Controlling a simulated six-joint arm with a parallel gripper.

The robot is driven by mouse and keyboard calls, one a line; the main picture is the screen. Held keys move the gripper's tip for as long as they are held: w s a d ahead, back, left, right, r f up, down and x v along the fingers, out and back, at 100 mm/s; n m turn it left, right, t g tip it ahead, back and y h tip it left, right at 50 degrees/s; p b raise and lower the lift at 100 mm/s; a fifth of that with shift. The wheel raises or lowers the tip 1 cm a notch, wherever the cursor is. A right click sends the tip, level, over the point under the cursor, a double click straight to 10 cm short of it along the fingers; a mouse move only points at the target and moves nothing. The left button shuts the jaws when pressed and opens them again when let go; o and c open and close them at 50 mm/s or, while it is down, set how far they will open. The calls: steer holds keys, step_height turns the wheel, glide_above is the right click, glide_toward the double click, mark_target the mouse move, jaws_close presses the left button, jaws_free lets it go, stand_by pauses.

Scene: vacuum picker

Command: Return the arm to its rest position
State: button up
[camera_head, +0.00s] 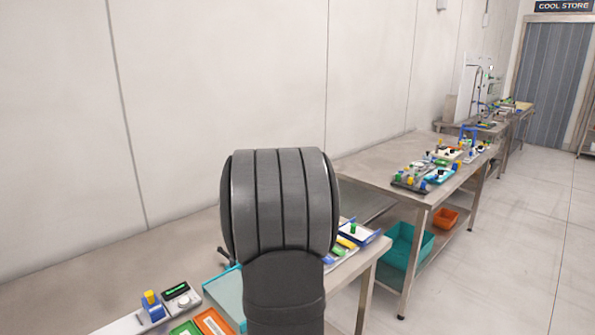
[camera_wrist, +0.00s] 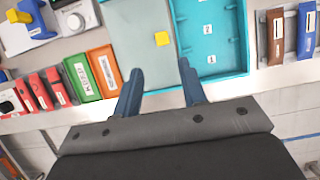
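My gripper (camera_wrist: 160,68) shows in the wrist view with its two blue fingers spread apart and nothing between them. It is over the front part of the bench, by the near edge of a pale grey-green panel (camera_wrist: 135,35). A small yellow block (camera_wrist: 162,39) lies on that panel, beyond the fingertips. In the head view a large dark grey link of my arm stands in the middle and hides part of the bench. The gripper itself cannot be seen there.
A teal tray (camera_wrist: 244,40) lies right of the panel. Green (camera_wrist: 81,78) and orange (camera_wrist: 104,68) trays and several red units lie left. In the head view, a second steel table (camera_head: 370,165) with small parts stands to the right, above teal (camera_head: 408,247) and orange (camera_head: 446,217) bins. The right floor is clear.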

steer(key=x, duration=1.1)
steer(key=shift+d, duration=0.1)
steer(key=shift+w, duration=0.1)
steer(key=shift+r, duration=0.1)
steer(key=v, duration=1.7)
steer(key=shift+x, duration=8.65)
steer(key=shift+w+d, duration=0.3)
steer(key=shift+d, duration=0.15)
